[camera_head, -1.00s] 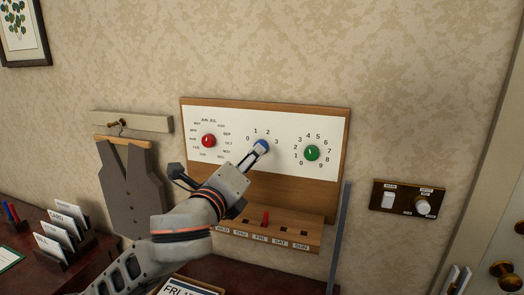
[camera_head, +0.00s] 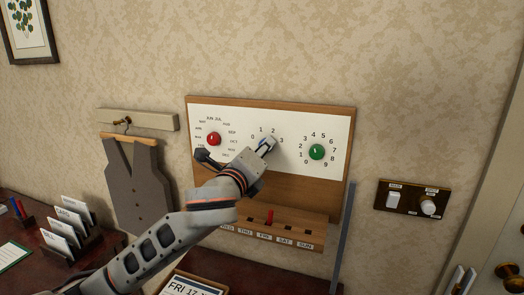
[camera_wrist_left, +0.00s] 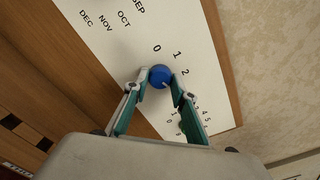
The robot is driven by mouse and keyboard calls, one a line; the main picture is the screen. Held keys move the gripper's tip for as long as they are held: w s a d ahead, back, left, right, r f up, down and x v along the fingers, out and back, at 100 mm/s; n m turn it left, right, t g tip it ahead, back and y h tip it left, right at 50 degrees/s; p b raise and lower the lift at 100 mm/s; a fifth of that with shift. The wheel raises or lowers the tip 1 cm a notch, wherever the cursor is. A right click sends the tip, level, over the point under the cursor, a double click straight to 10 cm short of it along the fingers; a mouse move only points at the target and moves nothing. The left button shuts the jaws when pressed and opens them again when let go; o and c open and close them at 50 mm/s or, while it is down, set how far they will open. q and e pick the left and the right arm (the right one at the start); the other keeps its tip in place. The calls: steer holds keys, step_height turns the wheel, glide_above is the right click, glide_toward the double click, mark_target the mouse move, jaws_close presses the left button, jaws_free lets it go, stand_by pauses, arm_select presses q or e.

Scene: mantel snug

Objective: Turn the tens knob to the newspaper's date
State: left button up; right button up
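The blue knob (camera_wrist_left: 160,75) is the middle one on the white panel (camera_head: 230,112), with the numbers 0 to 3 around it. My left gripper (camera_head: 265,145) covers most of it in the head view. In the left wrist view my left gripper (camera_wrist_left: 157,84) has one fingertip on each side of the blue knob, and they appear to touch it. A small light mark shows on the knob's lower right edge. A paper (camera_head: 192,286) at the bottom reads "FRI 17", with the rest cut off. My right gripper is not in view.
A red knob (camera_head: 214,138) with month names is left of the blue one, and a green knob (camera_head: 317,152) with digits is right. Below, a red peg (camera_head: 270,217) stands above FRI on a wooden ledge. A switch plate (camera_head: 410,199) is further right.

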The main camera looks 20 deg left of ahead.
arm_select(q)
steer(key=shift+n, duration=0.4)
steer(key=n, duration=1.6)
steer(key=shift+n, duration=0.7)
steer(key=o, duration=1.1)
steer(key=shift+s+a, duration=0.1)
steer(key=shift+s, duration=3.7)
